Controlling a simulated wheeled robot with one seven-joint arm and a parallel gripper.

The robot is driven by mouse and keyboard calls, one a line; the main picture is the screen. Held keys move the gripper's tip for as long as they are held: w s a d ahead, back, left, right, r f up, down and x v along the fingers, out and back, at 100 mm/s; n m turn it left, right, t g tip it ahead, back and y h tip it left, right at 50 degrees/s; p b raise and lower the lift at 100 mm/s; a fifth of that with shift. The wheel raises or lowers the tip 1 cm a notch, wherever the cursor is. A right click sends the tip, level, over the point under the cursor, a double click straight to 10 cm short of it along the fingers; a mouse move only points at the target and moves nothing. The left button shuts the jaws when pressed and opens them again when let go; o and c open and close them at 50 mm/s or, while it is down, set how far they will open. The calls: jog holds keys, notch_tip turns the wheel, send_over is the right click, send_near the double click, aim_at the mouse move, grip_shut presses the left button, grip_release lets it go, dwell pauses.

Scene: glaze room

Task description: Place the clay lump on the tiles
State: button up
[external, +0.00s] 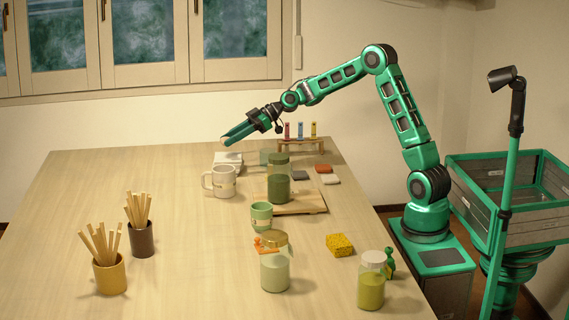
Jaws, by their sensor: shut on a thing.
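My gripper (231,138) is at the end of the outstretched arm, above the far side of the table. A low stack of whitish tiles (231,158) lies on the table below the gripper, behind a white mug. The held thing appears apart from the tiles, with a gap under it.
The white mug (220,182) stands just in front of the tiles. A green jar (278,187) stands on a wooden board (311,205) to the right, with a tube rack (301,145) behind. The left table is mostly clear beyond two stick-filled cups (110,276).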

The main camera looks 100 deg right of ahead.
aim_at(231, 156)
jog(key=shift+f, duration=2)
jog(key=shift+f, duration=0.15)
jog(key=o, duration=1)
jog(key=shift+o, duration=0.2)
